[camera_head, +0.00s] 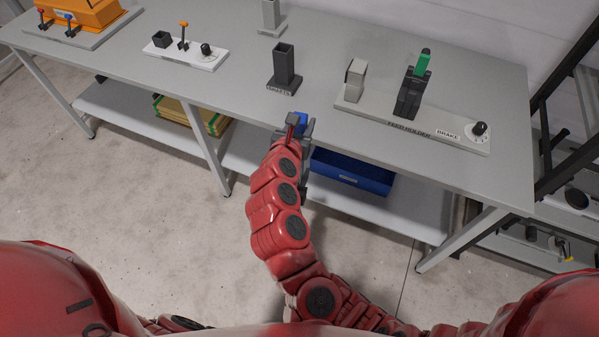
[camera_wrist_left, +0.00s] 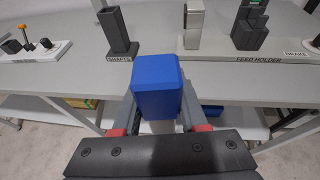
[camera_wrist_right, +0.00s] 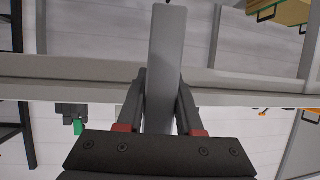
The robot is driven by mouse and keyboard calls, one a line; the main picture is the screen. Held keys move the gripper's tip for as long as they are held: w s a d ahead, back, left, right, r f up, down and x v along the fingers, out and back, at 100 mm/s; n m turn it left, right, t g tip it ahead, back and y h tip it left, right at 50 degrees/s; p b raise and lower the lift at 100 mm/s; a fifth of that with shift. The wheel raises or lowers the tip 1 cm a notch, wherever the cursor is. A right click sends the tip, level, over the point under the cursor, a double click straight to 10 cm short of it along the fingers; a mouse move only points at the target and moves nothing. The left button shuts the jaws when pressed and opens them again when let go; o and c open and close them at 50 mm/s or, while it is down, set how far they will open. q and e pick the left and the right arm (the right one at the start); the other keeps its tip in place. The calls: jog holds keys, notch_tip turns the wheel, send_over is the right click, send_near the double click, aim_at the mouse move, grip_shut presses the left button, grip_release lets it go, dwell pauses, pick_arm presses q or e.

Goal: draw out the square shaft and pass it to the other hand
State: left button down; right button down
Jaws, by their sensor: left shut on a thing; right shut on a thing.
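A blue block-shaped end (camera_wrist_left: 155,88) sits between the fingers of my left gripper (camera_wrist_left: 160,112), with grey below it. My right gripper (camera_wrist_right: 161,88) is shut on a long grey square shaft (camera_wrist_right: 167,45) in the upside-down right wrist view. The blue end and grey length appear to be one shaft, held by both grippers; the join is hidden. The dark SHAFTS holder (camera_head: 287,65) stands upright on the table, its top open.
The feed holder base (camera_head: 372,115) carries a pale block (camera_head: 355,80), a dark holder (camera_head: 408,97) with a green-topped piece (camera_head: 422,64) and a brake knob (camera_head: 479,129). A white switch panel (camera_head: 187,56) stands left. A blue bin (camera_head: 350,172) sits under the table.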

pick_arm(q)
jog(key=shift+c, duration=1.8)
grip_release()
jog(key=shift+d, duration=0.1)
